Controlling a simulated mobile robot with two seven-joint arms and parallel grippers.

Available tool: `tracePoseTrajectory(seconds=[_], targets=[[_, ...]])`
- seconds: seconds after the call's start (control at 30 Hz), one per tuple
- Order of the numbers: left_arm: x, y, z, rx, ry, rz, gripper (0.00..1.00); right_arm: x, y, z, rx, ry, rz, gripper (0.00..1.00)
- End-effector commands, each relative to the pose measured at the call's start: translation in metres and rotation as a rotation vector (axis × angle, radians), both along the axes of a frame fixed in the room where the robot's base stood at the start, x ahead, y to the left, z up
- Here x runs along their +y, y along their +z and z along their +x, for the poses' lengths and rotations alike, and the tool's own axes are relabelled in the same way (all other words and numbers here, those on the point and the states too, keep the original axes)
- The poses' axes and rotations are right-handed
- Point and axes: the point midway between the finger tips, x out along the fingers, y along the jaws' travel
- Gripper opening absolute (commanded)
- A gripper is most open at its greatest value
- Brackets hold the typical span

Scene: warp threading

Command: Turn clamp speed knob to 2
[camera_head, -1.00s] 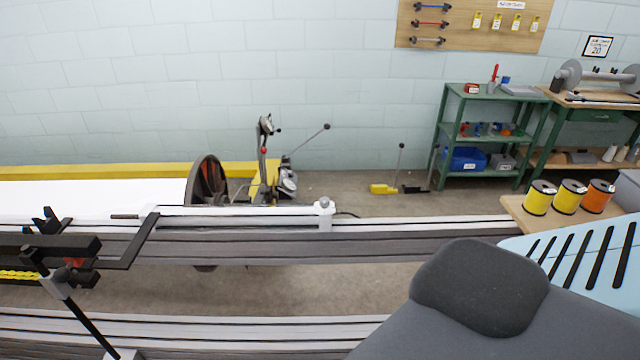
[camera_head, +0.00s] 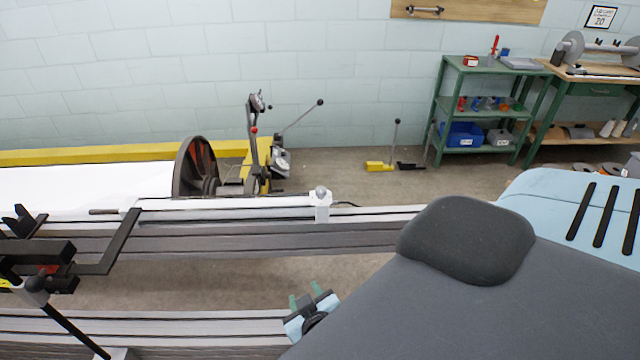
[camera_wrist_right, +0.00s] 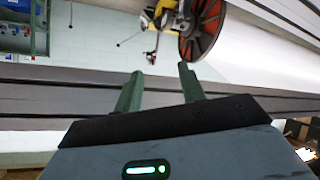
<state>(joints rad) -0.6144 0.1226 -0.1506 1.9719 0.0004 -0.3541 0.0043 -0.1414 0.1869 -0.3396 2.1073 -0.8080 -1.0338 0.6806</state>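I cannot make out a knob with a readable scale in either view. A small white block with a grey rounded top (camera_head: 320,200) sits on the long rail in the head view; I cannot tell whether it is the clamp speed knob. My right gripper (camera_head: 305,295) is low in the head view, in front of that block and apart from it. Its two green fingers also show in the right wrist view (camera_wrist_right: 160,75), spread apart with nothing between them. My left gripper is not in view.
Grey rails (camera_head: 230,240) run across the front. A dark wheel (camera_head: 195,168) and a lever mechanism (camera_head: 258,145) stand behind them. A black bracket (camera_head: 110,245) is at left. A green shelf (camera_head: 487,105) stands at the back right. Bare floor lies between the rails.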

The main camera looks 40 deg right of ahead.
Motion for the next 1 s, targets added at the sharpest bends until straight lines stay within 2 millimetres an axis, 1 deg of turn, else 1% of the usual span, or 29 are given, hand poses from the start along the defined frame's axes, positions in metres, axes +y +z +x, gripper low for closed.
tracePoseTrajectory(seconds=[0.03, 0.07, 0.1, 0.2, 0.3, 0.4, 0.53, 0.77, 0.87, 1.0], targets=[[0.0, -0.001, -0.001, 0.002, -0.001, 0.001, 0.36, -0.009, 0.028, 0.015, -0.08, -0.071, -0.025, 0.4], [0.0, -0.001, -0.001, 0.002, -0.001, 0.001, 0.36, -0.014, 0.044, 0.021, -0.129, -0.118, -0.036, 0.4], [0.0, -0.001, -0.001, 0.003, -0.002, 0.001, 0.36, -0.021, 0.064, 0.027, -0.192, -0.18, -0.049, 0.4], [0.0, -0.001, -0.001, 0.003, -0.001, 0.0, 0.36, -0.035, 0.111, 0.034, -0.352, -0.318, -0.063, 0.4], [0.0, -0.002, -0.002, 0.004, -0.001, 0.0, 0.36, -0.044, 0.146, 0.033, -0.485, -0.422, -0.063, 0.4], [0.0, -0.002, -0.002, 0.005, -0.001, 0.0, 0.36, -0.049, 0.167, 0.03, -0.576, -0.488, -0.056, 0.4], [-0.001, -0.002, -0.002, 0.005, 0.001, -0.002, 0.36, -0.052, 0.178, 0.028, -0.625, -0.523, -0.051, 0.4], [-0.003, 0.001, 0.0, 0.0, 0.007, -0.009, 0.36, -0.056, 0.18, 0.031, -0.63, -0.525, -0.052, 0.4], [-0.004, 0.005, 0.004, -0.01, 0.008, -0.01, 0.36, -0.065, 0.181, 0.038, -0.631, -0.525, -0.054, 0.4], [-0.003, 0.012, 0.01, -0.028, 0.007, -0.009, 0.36, -0.081, 0.182, 0.051, -0.633, -0.523, -0.054, 0.4]])
